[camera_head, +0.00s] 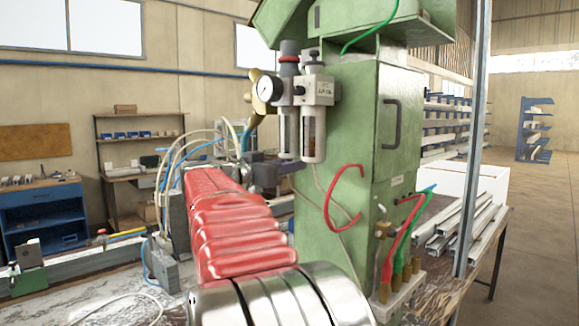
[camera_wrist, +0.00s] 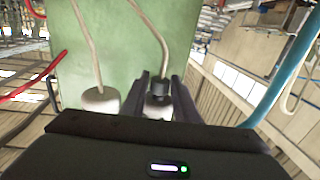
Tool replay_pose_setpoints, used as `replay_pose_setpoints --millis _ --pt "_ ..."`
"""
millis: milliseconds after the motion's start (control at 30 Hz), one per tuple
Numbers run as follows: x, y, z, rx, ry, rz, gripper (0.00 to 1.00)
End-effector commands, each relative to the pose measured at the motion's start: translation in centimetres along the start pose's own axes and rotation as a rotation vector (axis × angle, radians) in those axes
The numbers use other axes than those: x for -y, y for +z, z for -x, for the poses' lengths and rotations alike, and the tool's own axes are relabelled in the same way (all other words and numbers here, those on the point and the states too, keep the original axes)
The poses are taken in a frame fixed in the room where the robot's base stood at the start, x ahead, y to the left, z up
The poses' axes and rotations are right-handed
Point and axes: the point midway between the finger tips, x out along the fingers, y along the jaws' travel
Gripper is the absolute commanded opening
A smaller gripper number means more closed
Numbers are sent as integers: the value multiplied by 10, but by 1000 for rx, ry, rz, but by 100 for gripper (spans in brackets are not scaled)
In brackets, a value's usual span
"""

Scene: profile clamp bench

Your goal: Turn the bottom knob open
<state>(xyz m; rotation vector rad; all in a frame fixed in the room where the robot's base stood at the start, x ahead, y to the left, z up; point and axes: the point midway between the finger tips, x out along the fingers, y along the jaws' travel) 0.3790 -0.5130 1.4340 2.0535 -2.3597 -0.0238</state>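An air unit (camera_head: 313,90) with a round gauge (camera_head: 268,89) and two hanging bowls is mounted on the green machine. In the wrist view the bowls appear as a pale left cylinder (camera_wrist: 101,100) and a right one (camera_wrist: 158,111). The right one carries a small dark knob (camera_wrist: 160,87) at its end. My gripper (camera_wrist: 160,75) is open, with one dark finger on each side of this knob and small gaps showing. Whether either finger touches it I cannot tell. In the head view my gripper is mostly hidden behind my red arm, near the bowls' lower ends.
Thin pale hoses (camera_wrist: 153,30) run close to the bowls and fingers. A red hose (camera_head: 329,202) loops on the green cabinet (camera_head: 371,130). Metal profiles (camera_head: 455,228) lie on the bench at the right. A workbench (camera_head: 45,205) stands at the far left.

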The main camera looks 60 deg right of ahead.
Motion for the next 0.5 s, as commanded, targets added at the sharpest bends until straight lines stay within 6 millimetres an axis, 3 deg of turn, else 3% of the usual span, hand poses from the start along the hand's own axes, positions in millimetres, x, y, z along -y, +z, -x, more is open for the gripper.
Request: replay_pose_setpoints --millis 367,500 --pt "0 0 0 0 0 0 0" --pt "1 0 0 0 4 0 0"
